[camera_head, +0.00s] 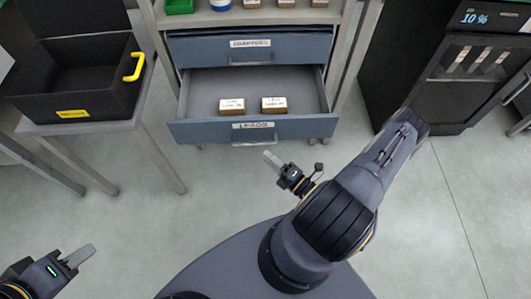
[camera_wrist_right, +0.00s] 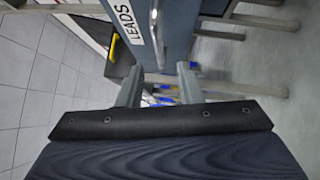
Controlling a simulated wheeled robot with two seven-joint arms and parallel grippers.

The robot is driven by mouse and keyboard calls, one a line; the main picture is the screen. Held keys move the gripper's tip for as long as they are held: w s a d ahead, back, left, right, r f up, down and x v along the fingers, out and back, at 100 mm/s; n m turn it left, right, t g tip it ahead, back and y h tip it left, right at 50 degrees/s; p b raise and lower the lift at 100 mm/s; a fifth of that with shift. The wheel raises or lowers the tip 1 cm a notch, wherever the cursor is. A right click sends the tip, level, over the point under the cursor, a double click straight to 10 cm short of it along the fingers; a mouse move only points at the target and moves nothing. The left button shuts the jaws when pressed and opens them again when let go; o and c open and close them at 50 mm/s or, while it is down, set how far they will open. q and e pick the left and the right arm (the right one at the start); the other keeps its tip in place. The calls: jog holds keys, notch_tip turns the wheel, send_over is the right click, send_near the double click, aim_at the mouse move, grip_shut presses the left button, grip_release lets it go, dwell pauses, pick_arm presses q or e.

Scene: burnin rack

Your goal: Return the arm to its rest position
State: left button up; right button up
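My right arm (camera_head: 350,205) reaches up from the lower middle of the head view, bent, with its elbow part toward the right. My right gripper (camera_head: 272,158) is in front of and below the open lower drawer (camera_head: 255,131), apart from it in the picture. In the right wrist view the two fingers of this gripper (camera_wrist_right: 158,75) are spread with nothing held between them. The drawer's LEADS label (camera_wrist_right: 131,26) shows there beyond the fingers. My left gripper (camera_head: 80,257) is low at the left edge, over bare floor; its fingers overlap, so their gap is hidden.
The pulled-out LEADS drawer holds two small labelled boxes (camera_head: 232,105) (camera_head: 273,104). The ADAPTERS drawer (camera_head: 250,49) above is shut. A black open case (camera_head: 75,105) with a yellow handle stands on a side table at left. A dark cabinet (camera_head: 400,70) stands at right. Floor between is clear.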

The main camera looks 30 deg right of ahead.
dwell(0.5)
jog(key=w+a+r+n+g+y, duration=0.1)
jog(key=a+r+n+g+y, duration=0.1)
jog(key=r+n+g+y, duration=0.45)
jog(key=a+r+n+g+y, duration=0.1)
jog(key=a+r+n+y, duration=0.3)
jog(key=n, duration=0.6)
jog(key=s+a+r+n+g+h, duration=0.2)
jog(key=s+r+n+g, duration=0.3)
jog(key=n, duration=0.5)
jog(key=s+a+r+n+g+h, duration=0.25)
jog(key=r+n+g, duration=0.4)
jog(key=n, duration=0.45)
jog(key=s+d+r+n+t+h+p, duration=0.1)
jog(key=r+n+t+h+p, duration=0.1)
jog(key=r+p, duration=0.5)
jog(key=s+d+r+n+t+h+p, duration=0.1)
jog(key=r+n+p, duration=0.4)
jog(key=r, duration=0.8)
jog(key=s+d+r+n+t+h+p, duration=0.1)
jog(key=d+r+n+t+h+p, duration=0.1)
jog(key=r+p, duration=0.8)
jog(key=shift+s+r+n+t+h+p, duration=0.25)
jog(key=shift+s+n+t+h+p, duration=0.1)
jog(key=shift+n+h+p, duration=0.55)
